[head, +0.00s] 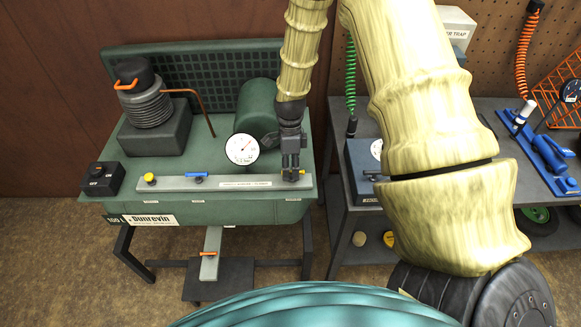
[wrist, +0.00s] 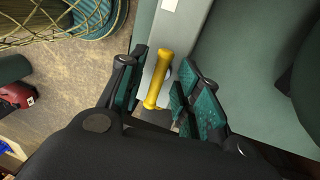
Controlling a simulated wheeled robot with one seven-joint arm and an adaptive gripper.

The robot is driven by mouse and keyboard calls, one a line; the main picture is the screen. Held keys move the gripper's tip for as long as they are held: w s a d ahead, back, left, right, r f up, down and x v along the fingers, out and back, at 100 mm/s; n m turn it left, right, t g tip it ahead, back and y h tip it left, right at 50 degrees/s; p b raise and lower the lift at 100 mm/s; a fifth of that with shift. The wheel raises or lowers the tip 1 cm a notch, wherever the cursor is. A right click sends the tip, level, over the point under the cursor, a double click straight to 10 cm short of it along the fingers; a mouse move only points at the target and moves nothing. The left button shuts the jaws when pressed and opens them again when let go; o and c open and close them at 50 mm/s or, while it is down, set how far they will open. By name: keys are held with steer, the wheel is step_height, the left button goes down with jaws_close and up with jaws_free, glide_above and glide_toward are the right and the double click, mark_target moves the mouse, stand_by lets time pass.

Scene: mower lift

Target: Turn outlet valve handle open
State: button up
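A yellow lever handle (wrist: 158,78) shows in the wrist view, lying lengthwise between the fingers of my gripper (wrist: 160,88). The fingers are open, with a visible gap to the handle on the right side. In the head view my gripper (head: 290,170) points down at the right end of the grey manifold bar (head: 222,183) on the green compressor. It mostly hides the yellow handle there. I cannot read which valve is labelled as the outlet. A blue lever handle (head: 197,175) and a yellow knob (head: 149,179) sit further left on the bar.
A pressure gauge (head: 242,149) stands just left of my gripper, before a green tank (head: 257,108). A black switch box (head: 103,179) is at the left. An orange handle (head: 208,254) sits below the compressor. A grey bench (head: 350,225) stands to the right.

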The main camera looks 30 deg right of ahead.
steer(key=shift+s+f, duration=0.15)
steer(key=shift+f, duration=0.1)
steer(key=shift+c, duration=0.3)
jaws_close()
